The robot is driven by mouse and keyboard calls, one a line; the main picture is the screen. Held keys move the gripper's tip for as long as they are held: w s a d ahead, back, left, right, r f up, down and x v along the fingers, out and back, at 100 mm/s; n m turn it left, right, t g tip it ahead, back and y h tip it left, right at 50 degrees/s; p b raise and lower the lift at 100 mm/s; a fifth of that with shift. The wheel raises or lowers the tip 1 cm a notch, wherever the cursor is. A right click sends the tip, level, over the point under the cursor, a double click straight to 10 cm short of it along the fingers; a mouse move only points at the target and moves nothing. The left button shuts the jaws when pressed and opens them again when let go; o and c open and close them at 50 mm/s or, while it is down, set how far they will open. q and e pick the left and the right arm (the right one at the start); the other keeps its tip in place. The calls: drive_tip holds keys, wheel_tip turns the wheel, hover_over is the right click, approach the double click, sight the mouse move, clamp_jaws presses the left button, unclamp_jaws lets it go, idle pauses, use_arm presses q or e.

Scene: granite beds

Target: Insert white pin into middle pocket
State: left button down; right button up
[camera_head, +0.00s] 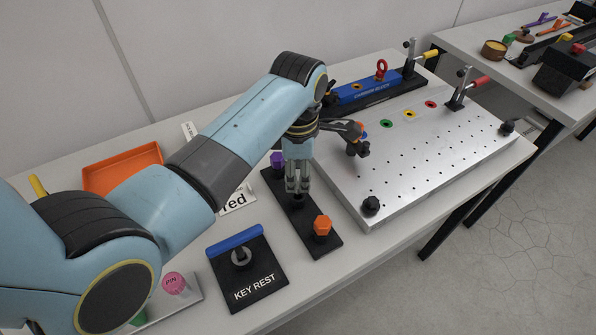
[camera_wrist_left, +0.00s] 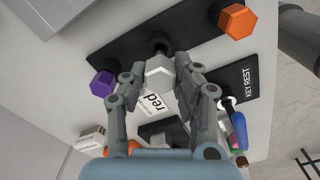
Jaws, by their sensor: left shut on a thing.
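My left gripper (camera_head: 297,190) points down over a black strip-shaped rack (camera_head: 270,178). In the left wrist view its fingers (camera_wrist_left: 175,92) are closed on the white pin (camera_wrist_left: 158,74), which has a six-sided head. The middle pocket (camera_wrist_left: 160,43) is a dark round socket between a purple pin (camera_wrist_left: 102,84) and an orange pin (camera_wrist_left: 237,21). The white pin's head lies close by this pocket; its lower end is hidden, so I cannot tell whether it is inside. In the head view the gripper hides the white pin. My right gripper is not in view.
A key rest (camera_head: 245,272) with a blue-handled key lies in front of the rack. A metal plate (camera_head: 415,165) with holes and clamps is to the right. An orange tray (camera_head: 121,168) and a card reading "red" (camera_head: 238,200) are to the left.

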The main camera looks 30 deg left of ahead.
sight(298, 186)
use_arm(q)
drive_tip(key=shift+f+b, duration=0.5)
drive_tip(key=shift+f, duration=0.55)
drive_tip(key=shift+f+b, duration=0.4)
drive_tip(key=shift+f, duration=0.4)
drive_tip(key=c, duration=0.9)
unclamp_jaws()
wheel_tip(298, 186, up, 3)
drive_tip(key=p, duration=0.3)
drive_tip(key=shift+r, duration=1)
